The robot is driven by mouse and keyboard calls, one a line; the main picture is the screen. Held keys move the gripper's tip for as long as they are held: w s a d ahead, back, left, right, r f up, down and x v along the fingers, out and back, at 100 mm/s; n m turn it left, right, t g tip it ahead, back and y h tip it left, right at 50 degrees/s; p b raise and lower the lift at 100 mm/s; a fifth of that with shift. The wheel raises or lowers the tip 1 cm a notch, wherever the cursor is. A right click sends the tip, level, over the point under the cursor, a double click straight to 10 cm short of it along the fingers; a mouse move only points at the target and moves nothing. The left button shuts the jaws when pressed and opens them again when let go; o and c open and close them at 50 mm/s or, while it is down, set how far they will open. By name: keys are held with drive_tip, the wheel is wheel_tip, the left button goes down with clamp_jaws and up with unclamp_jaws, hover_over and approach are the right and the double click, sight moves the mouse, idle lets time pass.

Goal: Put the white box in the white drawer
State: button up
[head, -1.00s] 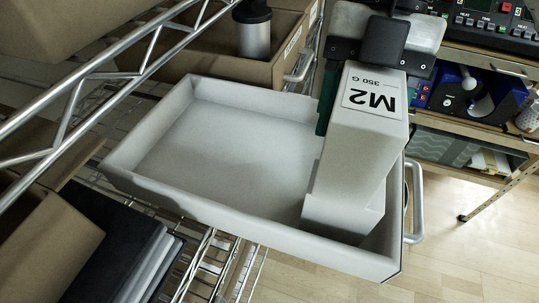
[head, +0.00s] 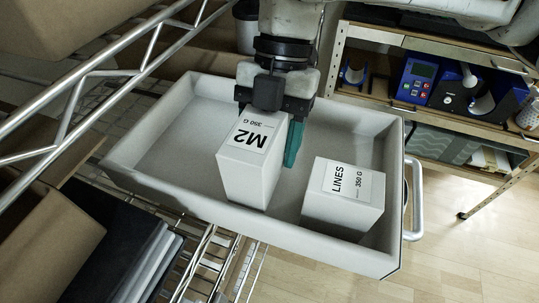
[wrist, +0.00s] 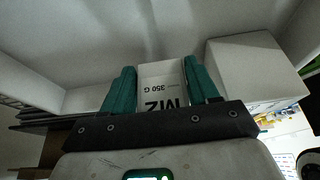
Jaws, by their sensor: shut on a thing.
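The white box labelled M2 (head: 246,172) is held upright in my gripper (head: 272,135), low inside the white drawer (head: 160,185), left of its middle. I cannot tell whether its base touches the drawer floor. In the wrist view the M2 box (wrist: 162,88) sits between the two green fingers of my gripper (wrist: 162,95). A second white box labelled LINES (head: 342,196) stands in the right end of the drawer, apart from the M2 box. It also shows in the wrist view (wrist: 250,70). The drawer is pulled open.
The drawer's metal handle (head: 413,200) is on its right side. A wire rack (head: 75,95) runs along the left, with cardboard boxes (head: 50,235) and dark binders (head: 130,262) below. A shelf (head: 440,105) with blue devices stands at the right.

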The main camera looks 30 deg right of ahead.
drive_tip(key=shift+f, duration=1.95)
drive_tip(key=shift+f, duration=0.1)
drive_tip(key=o, duration=1.3)
drive_tip(key=v, duration=1.2)
drive_tip(key=shift+a+r, duration=0.1)
drive_tip(key=shift+r, duration=0.1)
